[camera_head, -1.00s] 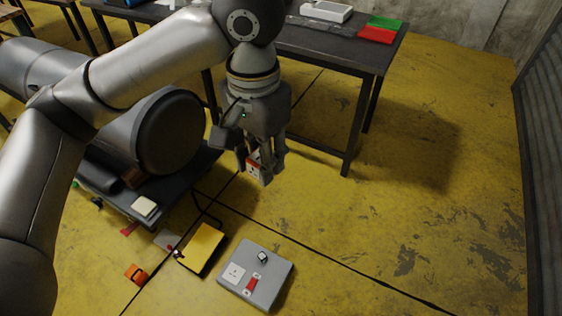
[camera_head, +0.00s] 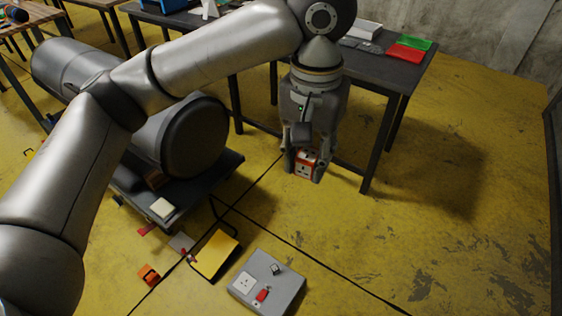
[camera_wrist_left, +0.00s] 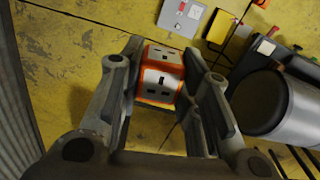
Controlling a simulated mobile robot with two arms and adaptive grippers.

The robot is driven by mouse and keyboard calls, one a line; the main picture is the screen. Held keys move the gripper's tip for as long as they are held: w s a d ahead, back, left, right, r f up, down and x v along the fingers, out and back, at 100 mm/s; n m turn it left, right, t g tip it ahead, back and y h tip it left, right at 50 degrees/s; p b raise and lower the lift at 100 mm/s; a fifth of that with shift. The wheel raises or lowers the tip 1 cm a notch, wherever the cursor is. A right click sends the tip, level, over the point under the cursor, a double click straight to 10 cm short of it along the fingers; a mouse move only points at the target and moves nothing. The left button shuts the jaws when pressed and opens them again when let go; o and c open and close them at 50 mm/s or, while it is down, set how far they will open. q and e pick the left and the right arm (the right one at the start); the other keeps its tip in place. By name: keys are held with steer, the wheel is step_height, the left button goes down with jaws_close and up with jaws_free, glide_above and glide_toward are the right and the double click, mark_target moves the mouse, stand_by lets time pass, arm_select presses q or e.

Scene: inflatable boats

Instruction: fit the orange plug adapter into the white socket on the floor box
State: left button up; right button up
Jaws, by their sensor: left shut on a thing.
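My left gripper (camera_head: 304,174) is shut on the orange plug adapter (camera_head: 306,164), a small orange and white block with socket slots on its faces. It holds the adapter in the air, behind the floor box in the head view. In the left wrist view the adapter (camera_wrist_left: 160,75) sits between the two fingers (camera_wrist_left: 158,80). The grey floor box (camera_head: 279,297) lies on the yellow floor at the bottom centre. Its white socket (camera_head: 244,285) is on the left part of its top, beside a red switch (camera_head: 263,295). My right gripper is not in view.
A dark table (camera_head: 405,75) stands behind my left gripper, with red and green pads on it. A grey cylinder on a low dark platform (camera_head: 190,200) is at left. A yellow box (camera_head: 214,254) and an orange item (camera_head: 149,275) lie left of the floor box. Floor at right is clear.

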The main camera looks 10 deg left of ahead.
arm_select(q)
steer(key=w+d+n, duration=0.2)
steer(key=w+d, duration=0.2)
steer(key=d, duration=0.1)
steer(key=shift+w+d+n, duration=0.25)
steer(key=shift+d+n, duration=0.05)
steer(key=s+a+f+m, duration=0.1)
steer(key=a+f+m, duration=0.1)
steer(key=f+m, duration=0.3)
steer(key=s+a+f+m, duration=0.2)
steer(key=f+m, duration=0.3)
steer(key=m, duration=0.7)
steer(key=shift+a, duration=0.55)
